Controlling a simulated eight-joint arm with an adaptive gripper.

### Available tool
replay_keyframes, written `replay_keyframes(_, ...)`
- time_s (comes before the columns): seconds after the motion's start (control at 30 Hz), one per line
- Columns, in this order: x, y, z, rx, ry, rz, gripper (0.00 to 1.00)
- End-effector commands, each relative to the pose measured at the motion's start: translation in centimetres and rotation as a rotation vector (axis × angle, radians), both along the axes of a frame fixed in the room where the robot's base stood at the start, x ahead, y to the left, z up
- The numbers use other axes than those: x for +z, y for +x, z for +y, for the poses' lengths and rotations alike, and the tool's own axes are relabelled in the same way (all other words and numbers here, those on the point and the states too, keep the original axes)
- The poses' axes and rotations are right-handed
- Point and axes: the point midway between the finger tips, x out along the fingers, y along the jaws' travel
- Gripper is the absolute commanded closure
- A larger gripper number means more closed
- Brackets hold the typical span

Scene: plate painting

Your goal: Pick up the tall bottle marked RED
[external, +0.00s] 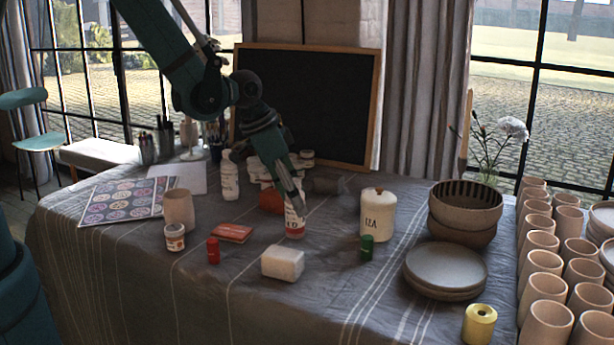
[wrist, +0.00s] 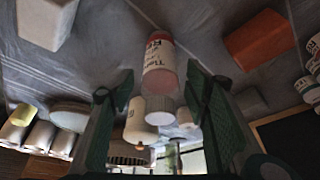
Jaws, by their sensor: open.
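The tall white bottle (external: 294,224) with a red lower band stands upright on the cloth-covered table in the external view. In the wrist view, the bottle (wrist: 159,68) shows dark lettering that I cannot fully read, its red end at the top and its pale cap toward me. My gripper (external: 297,203) comes down over the bottle from above and hides part of it. In the wrist view, my gripper (wrist: 160,82) is open, with one green finger on each side of the bottle. I see gaps beside the bottle and no clear contact.
Another white bottle (external: 230,178) stands to the left. A white block (external: 283,262) and a small green jar (external: 366,247) are in front. A lidded canister (external: 378,214) and stacked bowls (external: 463,234) stand right.

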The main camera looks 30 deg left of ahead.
Motion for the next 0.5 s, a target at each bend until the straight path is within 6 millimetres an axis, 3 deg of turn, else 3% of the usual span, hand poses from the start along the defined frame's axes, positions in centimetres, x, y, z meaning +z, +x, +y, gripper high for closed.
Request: replay_keyframes(0.5,-3.6,1.1,-1.2,0.0,0.0,0.0,0.53)
